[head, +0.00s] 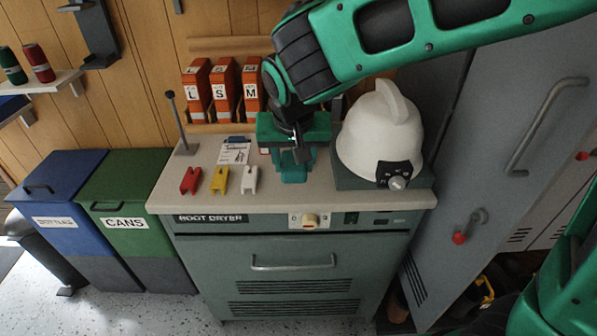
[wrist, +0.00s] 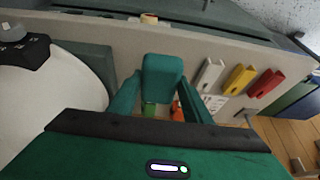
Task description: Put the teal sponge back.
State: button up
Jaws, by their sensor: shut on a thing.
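The teal sponge (wrist: 162,76) is a rounded block between the two fingers of my gripper (wrist: 160,98) in the wrist view. My gripper is shut on it. In the head view my gripper (head: 293,163) points down over the worktop of the boot dryer cabinet (head: 300,196), left of the white helmet. The sponge (head: 294,175) shows there as a small teal patch below the fingers. I cannot tell whether it touches the worktop.
Red (head: 190,181), yellow (head: 220,181) and white (head: 249,180) clips lie left of my gripper, near a clipboard (head: 235,151). The white helmet (head: 378,135) stands close on the right. Orange boxes (head: 224,92) stand behind. Small green and orange things (wrist: 176,111) show beyond the sponge.

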jog(key=w, duration=0.1)
jog(key=w+f, duration=0.2)
jog(key=w, duration=0.1)
jog(key=shift+d+f, duration=0.25)
jog(key=shift+d, duration=0.05)
jog(key=shift+f, duration=2)
jog(key=shift+f, duration=0.1)
jog(key=o, duration=1.1)
jog(key=v, duration=1.2)
